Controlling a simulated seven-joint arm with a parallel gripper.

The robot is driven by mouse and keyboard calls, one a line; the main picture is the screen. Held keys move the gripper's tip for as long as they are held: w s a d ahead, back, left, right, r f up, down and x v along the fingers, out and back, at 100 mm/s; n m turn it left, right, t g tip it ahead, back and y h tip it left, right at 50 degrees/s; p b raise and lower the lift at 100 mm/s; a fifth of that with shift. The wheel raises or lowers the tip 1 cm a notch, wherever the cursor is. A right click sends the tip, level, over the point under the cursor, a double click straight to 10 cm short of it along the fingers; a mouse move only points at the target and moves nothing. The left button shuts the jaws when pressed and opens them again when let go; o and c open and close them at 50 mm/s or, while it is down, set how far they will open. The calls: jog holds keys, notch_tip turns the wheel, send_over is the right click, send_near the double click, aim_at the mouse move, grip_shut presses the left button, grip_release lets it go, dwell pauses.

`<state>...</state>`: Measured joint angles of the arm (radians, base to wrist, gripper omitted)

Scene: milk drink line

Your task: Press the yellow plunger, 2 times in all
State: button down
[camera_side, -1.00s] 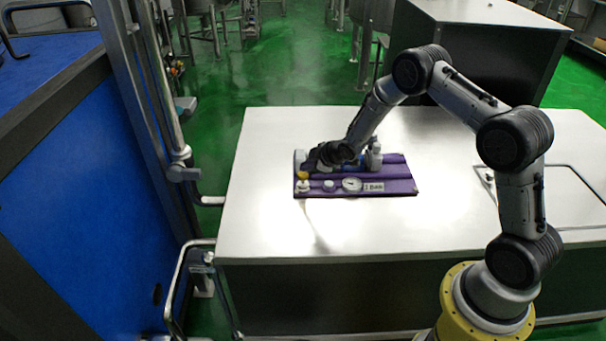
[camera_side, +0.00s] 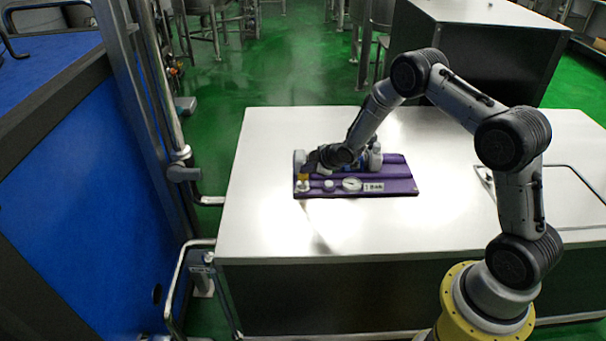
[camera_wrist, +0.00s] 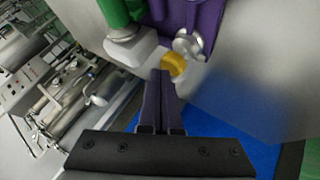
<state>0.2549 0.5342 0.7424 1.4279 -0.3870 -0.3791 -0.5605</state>
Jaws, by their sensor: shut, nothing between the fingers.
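The yellow plunger (camera_side: 303,177) is a small yellow piece at the left end of the purple board (camera_side: 400,187), near its front left corner. It also shows in the wrist view (camera_wrist: 174,64), just beyond my fingertips. My gripper (camera_side: 310,163) is shut and empty, with its dark fingers pointing at the plunger from close by. In the wrist view my fingertips (camera_wrist: 163,78) overlap the near side of the plunger in the picture. I cannot tell whether they touch it. Part of the board's back is hidden behind my wrist in the side view.
A round gauge (camera_side: 352,184), a "1 BAR" label (camera_side: 374,187) and small white fittings (camera_side: 328,185) sit along the board's front. A grey upright fitting (camera_side: 375,157) stands behind. The pale table (camera_side: 265,220) is bare around the board. A metal frame stands at left.

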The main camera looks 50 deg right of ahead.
aim_at(306, 176)
jog(key=shift+s+f, duration=0.1)
jog(key=shift+f, duration=0.8)
dwell(0.8)
jog(key=shift+r, duration=1.55)
jog(key=shift+r, duration=0.1)
jog(key=shift+r, duration=2.45)
